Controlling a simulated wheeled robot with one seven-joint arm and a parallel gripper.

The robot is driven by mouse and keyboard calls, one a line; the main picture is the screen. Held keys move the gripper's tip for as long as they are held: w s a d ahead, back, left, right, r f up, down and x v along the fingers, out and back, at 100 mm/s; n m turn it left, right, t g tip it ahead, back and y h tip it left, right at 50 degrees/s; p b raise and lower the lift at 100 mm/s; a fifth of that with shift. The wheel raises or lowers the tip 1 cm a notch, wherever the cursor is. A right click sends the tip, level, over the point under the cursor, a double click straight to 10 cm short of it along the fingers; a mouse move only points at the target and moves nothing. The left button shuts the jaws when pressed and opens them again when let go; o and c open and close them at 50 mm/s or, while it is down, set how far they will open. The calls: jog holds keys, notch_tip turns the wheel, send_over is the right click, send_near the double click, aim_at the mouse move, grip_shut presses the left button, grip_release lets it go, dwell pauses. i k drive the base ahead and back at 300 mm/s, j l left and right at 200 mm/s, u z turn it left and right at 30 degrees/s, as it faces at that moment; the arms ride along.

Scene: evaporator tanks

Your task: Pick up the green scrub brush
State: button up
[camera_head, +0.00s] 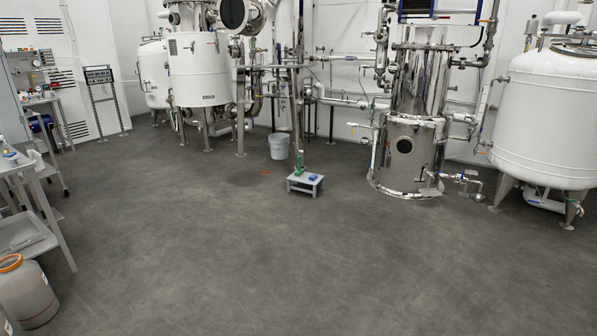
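A small green object (300,160), which looks like the green scrub brush, stands upright on a low grey step stool (305,187) in the middle distance, near the picture's centre. Its fine shape is too small to tell. A small blue item (313,177) lies beside it on the same stool, to its right. My gripper is not in view, and nothing of my arm shows.
Open grey floor (290,265) lies between me and the stool. A light grey bucket (279,146) stands just behind it. A steel column (405,150) and a white tank (545,120) stand right. A cart (45,215) and an orange-rimmed container (25,295) stand left.

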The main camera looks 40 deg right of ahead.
aim_at(299, 166)
jog(key=i+l+z, duration=0.3)
jog(key=i, duration=0.25)
jog(key=i+l+z, duration=0.25)
jog(key=i, duration=0.35)
jog(key=i+z, duration=0.3)
jog(key=i, duration=2.4)
jog(key=i+l, duration=0.1)
jog(key=i, duration=0.95)
jog(key=i+u, duration=0.1)
jog(key=i, duration=0.9)
jog(key=i+l, duration=0.1)
jog(key=i, duration=0.95)
jog(key=i+l, duration=0.1)
jog(key=i, duration=0.95)
